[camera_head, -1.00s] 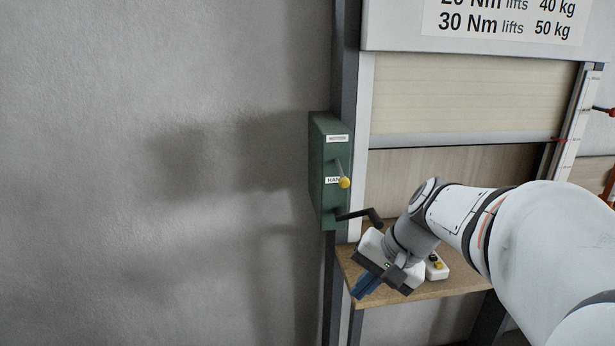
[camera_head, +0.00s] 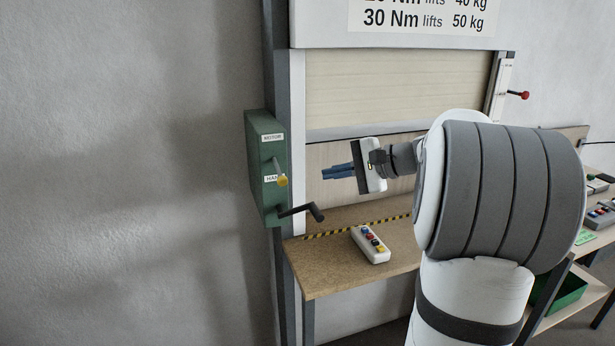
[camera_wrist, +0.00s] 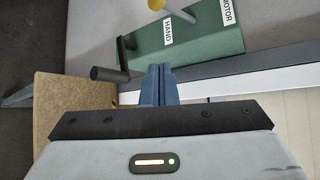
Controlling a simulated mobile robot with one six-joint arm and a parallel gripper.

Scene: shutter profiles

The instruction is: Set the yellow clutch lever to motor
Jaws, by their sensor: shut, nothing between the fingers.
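The yellow-knobbed clutch lever (camera_head: 281,179) sits on the front of a green box (camera_head: 256,160) on the post. Its knob is at the HAND label (camera_head: 271,179), below the MOTOR label (camera_head: 272,138). My gripper (camera_head: 324,173) is shut and empty, to the right of the lever and apart from it, pointing left. In the wrist view my shut fingers (camera_wrist: 160,84) point at the green box (camera_wrist: 190,40); the yellow knob (camera_wrist: 157,5) shows at the top edge, partly cut off.
A black crank handle (camera_head: 303,211) sticks out below the lever; it also shows in the wrist view (camera_wrist: 112,72). A button box (camera_head: 371,245) lies on the wooden shelf (camera_head: 325,270). Free air lies between gripper and lever.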

